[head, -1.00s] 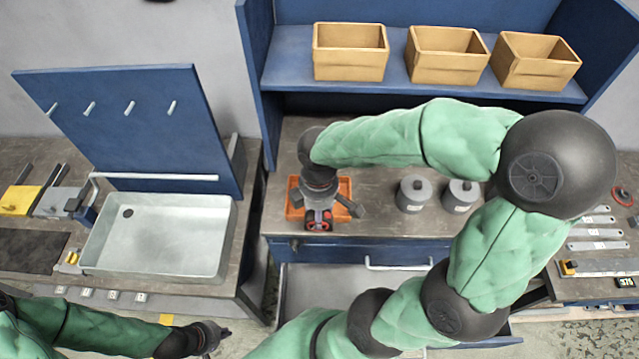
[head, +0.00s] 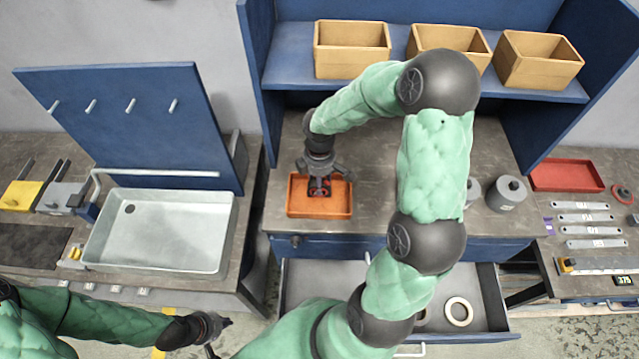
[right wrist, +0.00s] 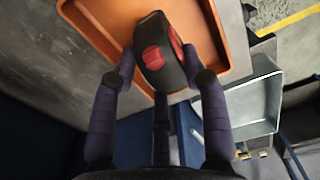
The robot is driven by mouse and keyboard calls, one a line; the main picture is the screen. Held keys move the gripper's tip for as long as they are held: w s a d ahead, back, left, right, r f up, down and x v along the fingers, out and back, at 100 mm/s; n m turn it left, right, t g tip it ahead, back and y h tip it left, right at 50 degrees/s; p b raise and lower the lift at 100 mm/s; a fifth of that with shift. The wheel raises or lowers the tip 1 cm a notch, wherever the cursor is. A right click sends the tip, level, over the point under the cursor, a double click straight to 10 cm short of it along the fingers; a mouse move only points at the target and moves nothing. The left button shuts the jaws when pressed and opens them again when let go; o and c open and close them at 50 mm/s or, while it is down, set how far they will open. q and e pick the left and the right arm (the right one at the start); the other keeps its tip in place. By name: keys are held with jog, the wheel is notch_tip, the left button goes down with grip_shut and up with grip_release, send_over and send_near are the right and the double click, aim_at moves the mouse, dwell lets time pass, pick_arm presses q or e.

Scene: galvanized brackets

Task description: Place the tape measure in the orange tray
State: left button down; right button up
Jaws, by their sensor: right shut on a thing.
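The tape measure (head: 319,187), black with red patches, is between the fingers of my right gripper (head: 325,178). The right gripper is shut on it. The orange tray (head: 320,212) lies on the middle workbench, and the tape measure is over its inside. In the right wrist view the tape measure (right wrist: 158,52) sits between the fingertips of the right gripper (right wrist: 166,78), with the orange tray (right wrist: 100,25) behind it. I cannot tell whether it touches the tray floor. My left gripper (head: 222,336) is empty at the lower left, away from the bench, its fingers apart.
Grey canisters (head: 506,194) stand right of the tray, one mostly hidden by my right arm. An open drawer (head: 487,300) below the bench holds a tape roll (head: 459,311). A metal basin (head: 160,232) is at left, a red tray (head: 567,175) at right. Wooden bins (head: 351,49) line the shelf.

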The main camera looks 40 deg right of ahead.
jog(key=shift+w+d+f, duration=0.3)
jog(key=shift+w+f, duration=0.05)
jog(key=shift+f, duration=0.2)
notch_tip(320, 180, down, 3)
jog(key=shift+w+d+f, duration=0.1)
jog(key=shift+f, duration=0.15)
jog(key=o, duration=1.4)
notch_tip(320, 180, up, 12)
jog(key=shift+r, duration=0.2)
